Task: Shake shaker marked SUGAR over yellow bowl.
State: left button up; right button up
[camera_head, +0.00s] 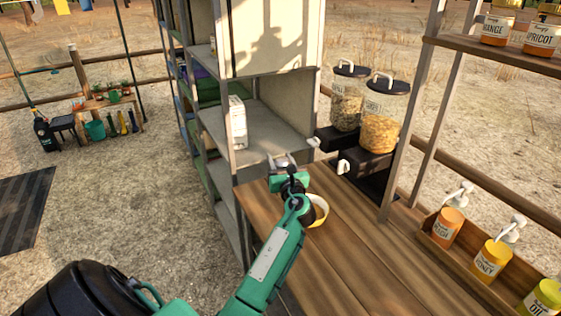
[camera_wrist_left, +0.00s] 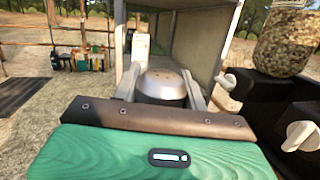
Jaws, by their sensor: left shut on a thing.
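My left gripper (camera_head: 283,164) is over the wooden counter, just behind the yellow bowl in the head view. In the left wrist view it is shut on a shaker (camera_wrist_left: 163,84) with a domed silver top, held between its two fingers. The shaker's lower part is hidden behind the gripper body, and no SUGAR label can be read. The yellow bowl (camera_head: 322,210) sits on the counter, partly covered by my left forearm; its inside shows pale. My right gripper is in neither view.
The wooden counter (camera_head: 370,262) is clear right of the bowl. Two dispensers (camera_head: 381,118) stand behind it. A rack holds pump bottles (camera_head: 492,262) at right, with jars (camera_head: 541,39) on a shelf above. A grey cabinet (camera_head: 266,118) with a white carton (camera_head: 238,122) stands close behind the gripper.

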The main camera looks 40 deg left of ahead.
pick_arm(q)
jog(key=w+d+f+m+t+h+p, duration=0.2)
jog(key=d+f+m+t+h+p, duration=0.1)
jog(key=m, duration=1.2)
jog(key=w+d+f+m+t+h+p, duration=0.3)
jog(key=f+m+t+h+p, duration=0.2)
jog(key=m, duration=1.1)
jog(key=h+p, duration=0.1)
jog(key=p, duration=0.2)
jog(key=shift+d+f+h, duration=0.15)
jog(key=shift+h, duration=0.15)
notch_tip(320, 180, up, 5)
jog(key=p, duration=0.5)
jog(key=shift+s, duration=0.1)
